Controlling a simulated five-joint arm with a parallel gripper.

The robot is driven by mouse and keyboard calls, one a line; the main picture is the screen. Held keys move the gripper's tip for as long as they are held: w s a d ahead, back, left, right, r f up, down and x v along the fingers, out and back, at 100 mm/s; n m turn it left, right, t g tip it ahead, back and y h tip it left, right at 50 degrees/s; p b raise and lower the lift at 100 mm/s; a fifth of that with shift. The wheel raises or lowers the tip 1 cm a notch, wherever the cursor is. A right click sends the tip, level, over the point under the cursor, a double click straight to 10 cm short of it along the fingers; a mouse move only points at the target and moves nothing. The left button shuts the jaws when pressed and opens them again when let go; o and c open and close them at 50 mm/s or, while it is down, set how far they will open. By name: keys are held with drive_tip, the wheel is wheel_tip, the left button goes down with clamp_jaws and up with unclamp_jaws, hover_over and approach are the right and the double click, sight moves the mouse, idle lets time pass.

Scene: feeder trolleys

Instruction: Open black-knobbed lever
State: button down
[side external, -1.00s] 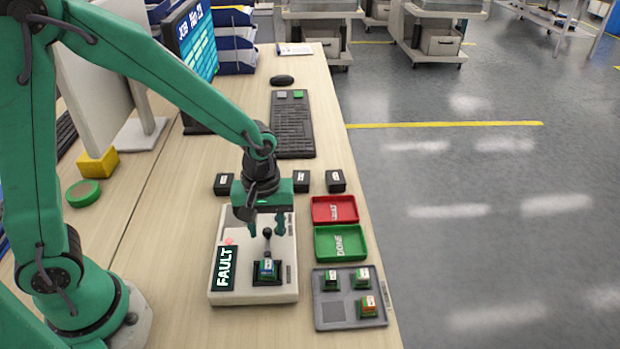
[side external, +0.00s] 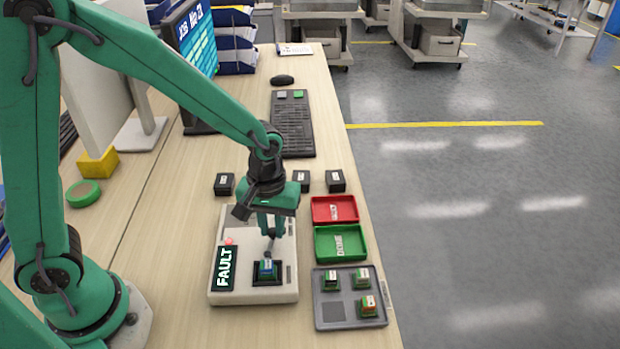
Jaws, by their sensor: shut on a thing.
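The white test fixture (side external: 228,293) lies on the bench, with a dark FAULT display (side external: 225,268) on its left side and a small red light beside the display's top. A small blue-and-green part (side external: 266,268) sits in the black socket at the fixture's front. The lever (side external: 269,248) rises behind that socket; its black knob is hidden between my fingers. My gripper (side external: 271,232) points down over the fixture and is shut on the lever at its knob.
Right of the fixture are a red tray (side external: 345,199), a green DONE tray (side external: 352,256) and a grey tray (side external: 333,326) holding three small parts. Several black blocks (side external: 224,184) stand behind. A keyboard (side external: 293,127) lies further back.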

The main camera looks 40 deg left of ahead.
drive_tip(key=m, duration=0.2)
drive_tip(key=d+m, duration=0.2)
drive_tip(key=m, duration=0.1)
drive_tip(key=shift+w+m, duration=0.3)
drive_tip(key=shift+w, duration=0.05)
drive_tip(key=m, duration=0.2)
drive_tip(key=d+m, duration=0.2)
drive_tip(key=m, duration=0.1)
drive_tip(key=shift+s+m, duration=0.2)
drive_tip(key=shift+m, duration=0.1)
drive_tip(key=c, duration=1.3)
unclamp_jaws()
drive_tip(key=shift+r, duration=3.95)
